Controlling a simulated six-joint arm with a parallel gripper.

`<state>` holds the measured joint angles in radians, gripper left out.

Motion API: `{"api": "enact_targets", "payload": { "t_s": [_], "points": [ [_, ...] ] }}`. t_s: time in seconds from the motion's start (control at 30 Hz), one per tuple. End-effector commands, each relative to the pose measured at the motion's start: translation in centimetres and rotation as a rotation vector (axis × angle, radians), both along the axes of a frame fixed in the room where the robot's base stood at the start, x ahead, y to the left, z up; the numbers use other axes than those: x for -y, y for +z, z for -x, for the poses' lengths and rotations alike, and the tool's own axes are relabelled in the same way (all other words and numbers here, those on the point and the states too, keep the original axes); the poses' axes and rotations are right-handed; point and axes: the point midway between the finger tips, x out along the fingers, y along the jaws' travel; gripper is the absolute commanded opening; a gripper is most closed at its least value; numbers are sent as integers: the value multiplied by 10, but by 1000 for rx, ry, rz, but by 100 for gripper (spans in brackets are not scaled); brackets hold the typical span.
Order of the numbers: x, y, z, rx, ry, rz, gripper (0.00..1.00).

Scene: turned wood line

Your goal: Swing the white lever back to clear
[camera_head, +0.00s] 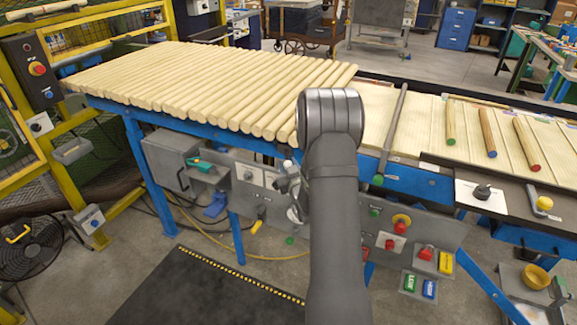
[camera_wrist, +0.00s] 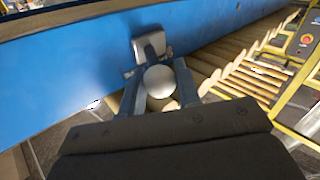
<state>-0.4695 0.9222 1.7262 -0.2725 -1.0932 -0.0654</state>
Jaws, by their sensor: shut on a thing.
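The white lever (camera_wrist: 160,82) shows in the wrist view as a pale round knob in front of a grey block (camera_wrist: 150,42) on the blue rail. My gripper (camera_wrist: 157,74) has one finger on each side of the knob and is shut on it. In the head view, my gripper (camera_head: 294,190) is small and partly hidden behind my arm, at the grey control panel under the bench. I cannot make out the lever's angle or any clear mark there.
Pale turned rods (camera_head: 210,85) lie in a row on the bench above the blue rail (camera_head: 190,128). The panel (camera_head: 390,225) carries red and green buttons to the right. A fan (camera_head: 30,247) and yellow guard frame stand left. A dark mat (camera_head: 200,290) covers the floor in front.

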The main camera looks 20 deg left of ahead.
Motion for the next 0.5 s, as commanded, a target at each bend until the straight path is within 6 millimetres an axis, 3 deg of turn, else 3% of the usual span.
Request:
{"api": "enact_targets", "payload": {
  "t_s": [0.5],
  "points": [
    [-25,0,12,-1,-237,-1,0]
  ]
}}
